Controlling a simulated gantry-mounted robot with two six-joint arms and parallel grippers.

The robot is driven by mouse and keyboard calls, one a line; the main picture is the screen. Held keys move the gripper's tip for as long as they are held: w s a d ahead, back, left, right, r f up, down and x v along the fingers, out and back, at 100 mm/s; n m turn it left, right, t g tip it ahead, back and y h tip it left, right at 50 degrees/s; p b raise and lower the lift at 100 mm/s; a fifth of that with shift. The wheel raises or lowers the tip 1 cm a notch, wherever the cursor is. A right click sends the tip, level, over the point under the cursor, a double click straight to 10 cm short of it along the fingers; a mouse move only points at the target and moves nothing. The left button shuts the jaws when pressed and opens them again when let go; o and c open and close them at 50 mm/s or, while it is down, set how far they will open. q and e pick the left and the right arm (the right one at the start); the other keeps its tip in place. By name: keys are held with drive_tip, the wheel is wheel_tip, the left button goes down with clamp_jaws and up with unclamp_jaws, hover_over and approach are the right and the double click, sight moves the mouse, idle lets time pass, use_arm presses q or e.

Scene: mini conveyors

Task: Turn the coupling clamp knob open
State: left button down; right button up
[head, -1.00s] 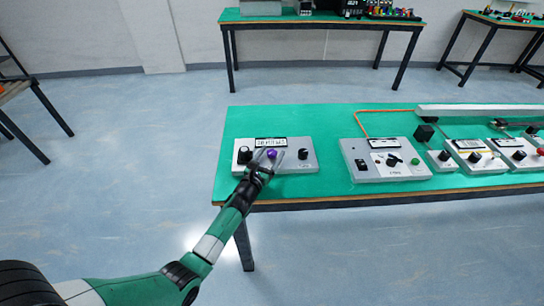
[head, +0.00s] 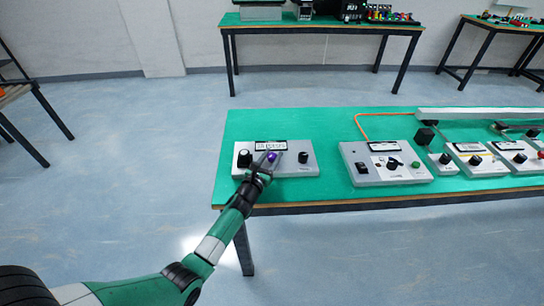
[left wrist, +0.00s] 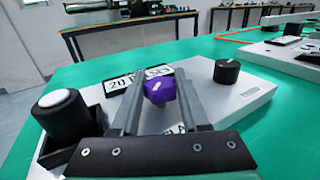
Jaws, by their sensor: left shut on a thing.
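The purple knob (head: 271,157) sits in the middle of a light grey control box at the left end of the green table. In the left wrist view the knob (left wrist: 159,88) shows between my two fingers, with a pale mark on its top. My left gripper (head: 267,163) is shut on this knob. In the left wrist view the left gripper (left wrist: 158,85) has a finger on each side of it. A label plate (left wrist: 139,79) with black lettering lies just behind the knob, partly hidden by a finger. My right gripper is not in view.
The grey box (head: 292,170) also carries a black knob (head: 303,157) on the right and a larger black part with a white top (left wrist: 60,112) on the left. A second control box (head: 375,175) stands to the right. Bare green tabletop (head: 330,130) lies around them.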

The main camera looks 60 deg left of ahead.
use_arm(q)
drive_tip(key=shift+w+d+f+n+g+y+b, duration=0.15)
drive_tip(key=shift+n+g+y+b, duration=0.55)
drive_tip(key=shift+b, duration=0.65)
drive_tip(key=shift+s+a+f+n+g+y+b, duration=0.1)
drive_tip(key=shift+n+g+y+b, duration=0.6)
drive_tip(key=shift+b, duration=0.65)
drive_tip(key=n+g+y, duration=0.1)
drive_tip(key=n+g+y+b, duration=0.1)
drive_tip(key=g, duration=0.1)
drive_tip(key=shift+r+g, duration=0.2)
drive_tip(key=shift+g, duration=0.1)
drive_tip(key=n+g, duration=0.1)
drive_tip(key=g, duration=0.1)
drive_tip(key=n+g+y, duration=0.1)
drive_tip(key=n+g, duration=0.1)
drive_tip(key=shift+r+y, duration=0.1)
drive_tip(key=shift+y, duration=0.2)
drive_tip(key=shift+n+g, duration=0.5)
drive_tip(key=shift+g, duration=0.2)
drive_tip(key=shift+c, duration=2)
unclamp_jaws()
